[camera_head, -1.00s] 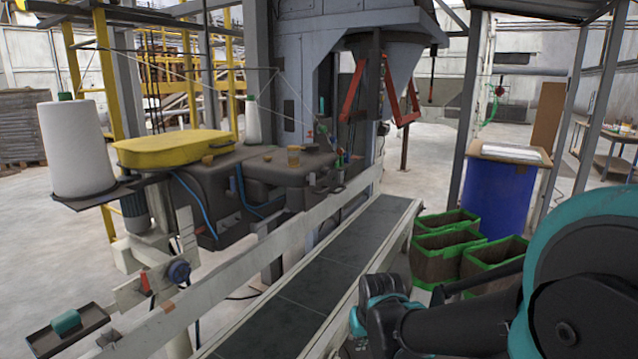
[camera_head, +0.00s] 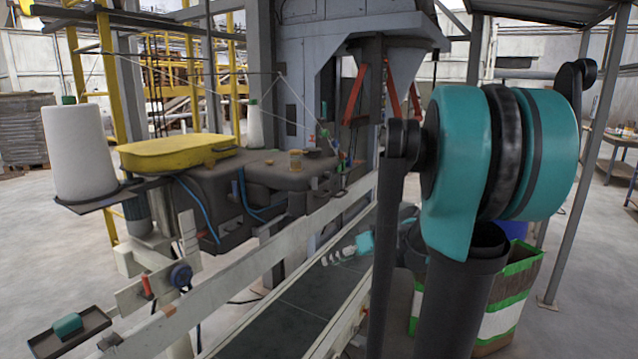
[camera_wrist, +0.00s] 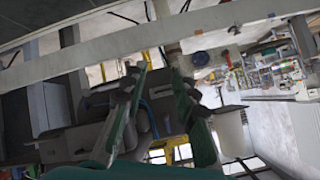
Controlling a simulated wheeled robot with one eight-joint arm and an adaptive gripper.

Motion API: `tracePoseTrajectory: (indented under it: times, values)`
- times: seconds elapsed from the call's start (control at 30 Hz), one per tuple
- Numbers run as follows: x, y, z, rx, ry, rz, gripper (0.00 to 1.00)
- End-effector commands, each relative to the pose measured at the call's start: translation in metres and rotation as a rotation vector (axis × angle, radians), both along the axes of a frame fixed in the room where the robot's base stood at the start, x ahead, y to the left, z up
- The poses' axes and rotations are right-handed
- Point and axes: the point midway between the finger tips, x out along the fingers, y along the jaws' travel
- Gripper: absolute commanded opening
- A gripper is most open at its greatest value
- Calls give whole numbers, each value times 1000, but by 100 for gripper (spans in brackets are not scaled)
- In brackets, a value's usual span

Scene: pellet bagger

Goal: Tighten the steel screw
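I cannot make out the steel screw in either view. The dark stitching machine (camera_head: 215,185) with a yellow cover (camera_head: 175,151) stands left of the conveyor. A bracket (camera_head: 140,295) on the white rail carries a red upright piece (camera_head: 147,286) and a dark blue knob (camera_head: 181,275). My gripper (camera_head: 335,256) is over the conveyor belt, partly behind my own arm, pointing left toward the rail. In the wrist view my gripper (camera_wrist: 160,78) shows two spread fingers with nothing seen between them. The machine lies beyond them there.
The conveyor (camera_head: 290,315) runs beside the long white rail (camera_head: 260,265). A white thread cone (camera_head: 78,150) stands at the left, also in the wrist view (camera_wrist: 233,134). Green-edged bags (camera_head: 510,295) stand at the right. A small tray (camera_head: 55,335) sits front left.

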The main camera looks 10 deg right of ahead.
Motion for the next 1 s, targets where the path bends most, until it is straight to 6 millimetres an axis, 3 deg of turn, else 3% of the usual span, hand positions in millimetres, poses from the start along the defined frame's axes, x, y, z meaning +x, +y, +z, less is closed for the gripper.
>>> tracePoseTrajectory:
  times: [0.03, 0.2, 0.33, 0.47, 0.67, 1.0]
  values:
    - [25, -15, 24, 51, -93, 22, 28]
    - [80, -65, 100, 171, -442, 86, 28]
    - [100, -99, 139, 206, -642, 93, 28]
    - [107, -116, 157, 217, -742, 93, 28]
    - [117, -105, 160, 218, -760, 96, 28]
    - [156, -53, 159, 219, -756, 97, 28]
